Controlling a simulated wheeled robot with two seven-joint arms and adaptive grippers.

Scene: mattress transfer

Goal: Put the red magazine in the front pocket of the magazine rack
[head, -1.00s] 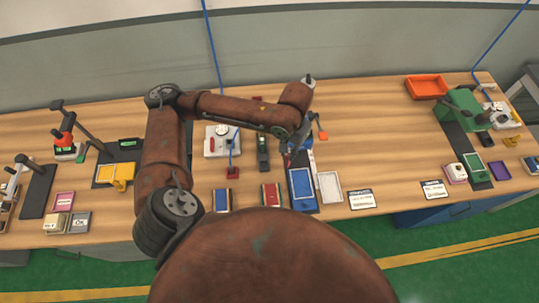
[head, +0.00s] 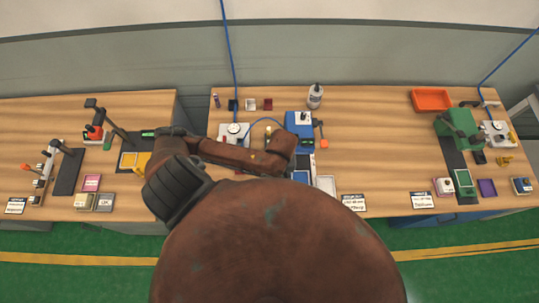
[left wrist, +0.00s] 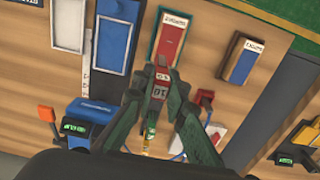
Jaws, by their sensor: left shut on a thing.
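In the left wrist view my left gripper (left wrist: 160,88) is shut on a small red and grey piece with white marks (left wrist: 159,84); I cannot tell whether this is the red magazine. Just beyond the fingertips lies a flat red panel with a teal border and a white label (left wrist: 170,42). A similar blue panel (left wrist: 242,64) lies to its right. Whether the held piece touches the red panel is unclear. In the head view my arm hides the gripper and both panels. I cannot identify the magazine rack with certainty. My right gripper is not in view.
An orange tray (head: 431,100) and green machine (head: 458,122) stand farther right. Bare tabletop (head: 375,140) lies between.

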